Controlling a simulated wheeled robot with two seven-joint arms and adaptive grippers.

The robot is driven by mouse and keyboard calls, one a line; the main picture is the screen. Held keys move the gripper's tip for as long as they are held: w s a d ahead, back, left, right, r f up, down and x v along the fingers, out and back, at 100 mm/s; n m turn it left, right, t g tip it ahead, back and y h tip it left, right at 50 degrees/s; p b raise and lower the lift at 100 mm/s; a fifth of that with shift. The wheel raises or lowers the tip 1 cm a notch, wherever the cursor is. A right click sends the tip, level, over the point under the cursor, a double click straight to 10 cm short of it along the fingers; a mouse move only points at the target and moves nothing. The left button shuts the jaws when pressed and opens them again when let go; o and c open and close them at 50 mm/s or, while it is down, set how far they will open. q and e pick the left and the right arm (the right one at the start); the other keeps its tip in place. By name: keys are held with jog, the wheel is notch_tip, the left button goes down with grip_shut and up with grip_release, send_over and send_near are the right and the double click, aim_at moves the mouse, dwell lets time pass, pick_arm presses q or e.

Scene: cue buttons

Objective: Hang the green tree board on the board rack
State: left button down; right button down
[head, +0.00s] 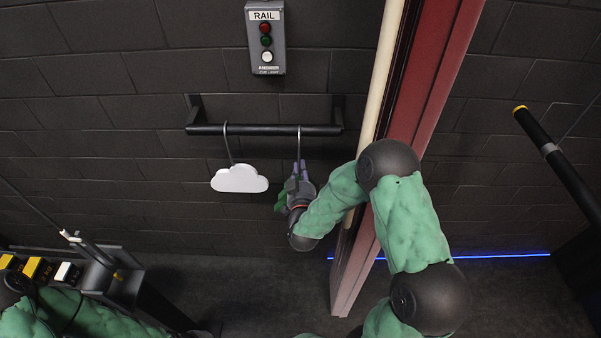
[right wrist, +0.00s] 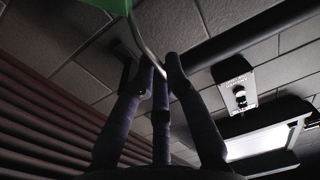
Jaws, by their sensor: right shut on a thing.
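The board rack (head: 265,130) is a black bar on brackets on the dark brick wall. My right gripper (head: 299,176) is just below the bar's right half, its fingers shut on the thin metal hook (head: 299,147) of the green tree board. The hook reaches up to the bar; whether it bears on it I cannot tell. The green tree board (head: 281,203) is mostly hidden behind my gripper. In the right wrist view, a green corner of it (right wrist: 108,5) shows at the top, with the hook (right wrist: 146,45) running between the fingers (right wrist: 160,75). My left gripper is out of view.
A white cloud board (head: 239,179) hangs by its hook on the rack's left half. A grey RAIL box (head: 265,38) with lights is above. A console with yellow and white buttons (head: 36,267) is lower left.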

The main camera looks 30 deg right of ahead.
jog(key=shift+x, duration=2.3)
jog(key=shift+w+d+f+b, duration=0.25)
jog(key=shift+w+f+b, duration=0.1)
jog(key=shift+f+b, duration=0.25)
jog(key=shift+w+d+f+b, duration=0.3)
jog(key=shift+w+f+b, duration=0.05)
jog(key=shift+f+b, duration=0.25)
